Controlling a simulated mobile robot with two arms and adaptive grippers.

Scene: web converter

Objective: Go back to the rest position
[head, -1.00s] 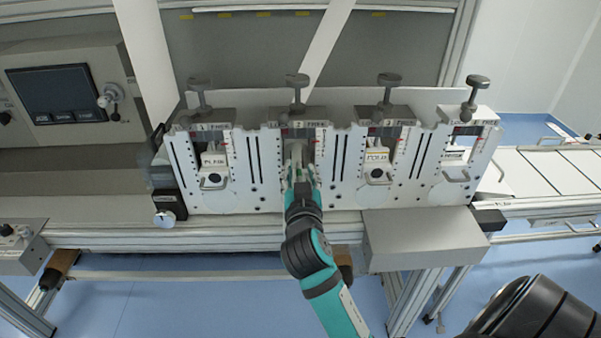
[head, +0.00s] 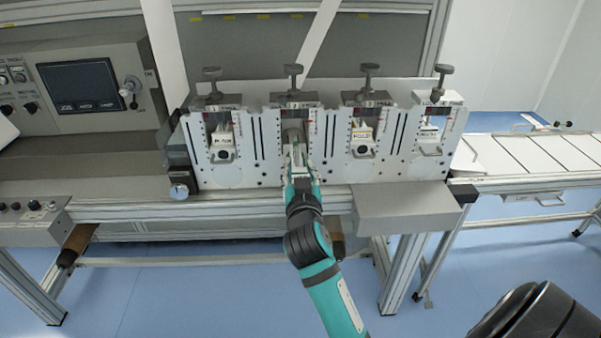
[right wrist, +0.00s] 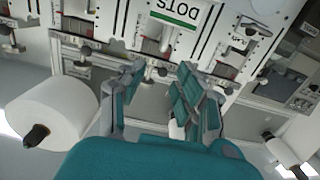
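My right gripper (head: 297,160) is in front of the second station of the white machine row (head: 335,165). In the right wrist view its two teal fingers (right wrist: 160,85) stand apart with a gap between them, so it is open and looks empty. A white block labelled DOTS with a green band (right wrist: 178,12) is beyond the fingertips, with a pale handle (right wrist: 166,40) below the label. In the head view my arm and gripper hide part of that station. My left gripper is not in view.
Other stations hold labelled blocks with handles, such as a left one (head: 222,148) and a right one (head: 362,142). A grey box (head: 405,212) juts out in front of the row. A control panel (head: 85,88) stands at left. A white roll (right wrist: 50,112) shows in the wrist view.

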